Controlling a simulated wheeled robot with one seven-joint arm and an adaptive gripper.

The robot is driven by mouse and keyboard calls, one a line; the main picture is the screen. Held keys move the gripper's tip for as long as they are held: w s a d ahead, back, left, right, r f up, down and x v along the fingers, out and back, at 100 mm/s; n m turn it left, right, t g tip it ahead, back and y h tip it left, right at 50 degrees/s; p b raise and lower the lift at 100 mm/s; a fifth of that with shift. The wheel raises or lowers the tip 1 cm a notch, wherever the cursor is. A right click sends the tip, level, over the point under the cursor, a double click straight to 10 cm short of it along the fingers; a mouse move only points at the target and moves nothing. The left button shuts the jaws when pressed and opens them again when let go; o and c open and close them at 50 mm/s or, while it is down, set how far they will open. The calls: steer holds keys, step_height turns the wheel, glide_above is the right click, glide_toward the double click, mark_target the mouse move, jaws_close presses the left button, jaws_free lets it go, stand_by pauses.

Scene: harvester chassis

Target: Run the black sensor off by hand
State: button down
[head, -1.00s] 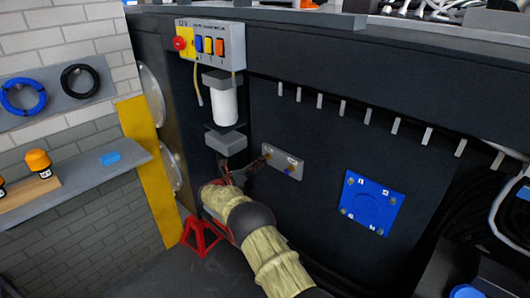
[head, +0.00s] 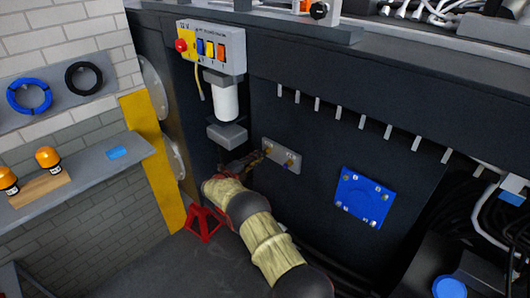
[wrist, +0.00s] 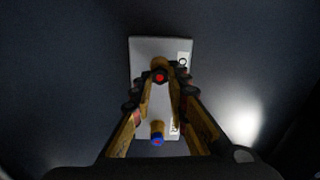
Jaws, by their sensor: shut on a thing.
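A small grey plate (head: 270,151) with two brass fittings is mounted on the dark chassis side. In the wrist view the plate (wrist: 148,47) stands upright in the picture. Its upper fitting (wrist: 159,77) has a dark ring around a red centre; its lower fitting (wrist: 157,140) has a blue end. My gripper (wrist: 160,80) is shut on the upper, red-centred fitting, with a finger on each side. In the head view my gripper (head: 250,161) reaches the plate's left end. I cannot tell which fitting, if either, is the black sensor.
A switch box (head: 211,45) and a white cylinder (head: 226,102) are above my gripper. A blue square plate (head: 363,197) is to the right. A red stand (head: 203,223) is below left. A black item with an orange part (head: 319,10) sits on the top ledge.

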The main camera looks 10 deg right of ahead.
steer(key=shift+a+f, duration=0.1)
steer(key=shift+f, duration=0.05)
steer(key=c, duration=1.9)
jaws_free()
steer(key=shift+s+a, duration=0.1)
steer(key=shift+o, duration=1.2)
steer(key=shift+c, duration=1.2)
steer(key=shift+v, duration=0.95)
